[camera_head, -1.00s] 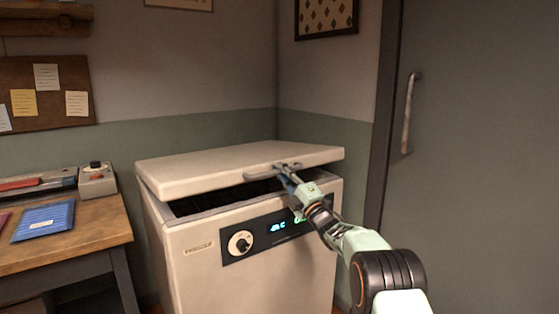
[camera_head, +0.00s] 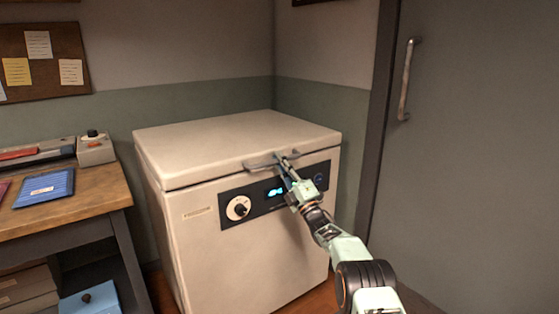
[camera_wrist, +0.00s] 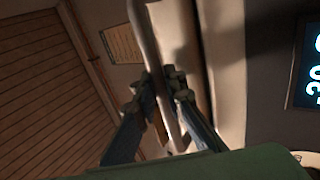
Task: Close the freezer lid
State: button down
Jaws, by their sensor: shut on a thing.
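The white chest freezer (camera_head: 245,240) stands in the corner. Its lid (camera_head: 235,140) lies down flat on the body, with only a thin seam line and no dark opening along the front. A metal bar handle (camera_head: 262,165) runs along the lid's front edge. My gripper (camera_head: 286,163) is shut on the handle near its right part. In the wrist view my gripper (camera_wrist: 170,95) has its two fingers on either side of the handle bar (camera_wrist: 158,65). The front panel has a dial (camera_head: 238,208) and a lit display (camera_head: 275,193), partly hidden by my gripper.
A wooden desk (camera_head: 95,190) with a blue folder (camera_head: 45,188) and a small device (camera_head: 95,148) stands close to the freezer's left. A blue box (camera_head: 90,299) is beneath it. A grey door (camera_head: 470,170) with a bar handle is at the right.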

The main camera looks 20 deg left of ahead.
jog(key=shift+d+f+h, duration=0.1)
jog(key=shift+f+h, duration=0.2)
jog(key=shift+f, duration=0.45)
jog(key=c, duration=2.3)
grip_release()
jog(key=shift+o, duration=0.2)
jog(key=shift+r, duration=0.2)
jog(key=v, duration=1.1)
jog(key=shift+s+d+f, duration=0.15)
jog(key=shift+d+f, duration=0.1)
jog(key=shift+d, duration=0.05)
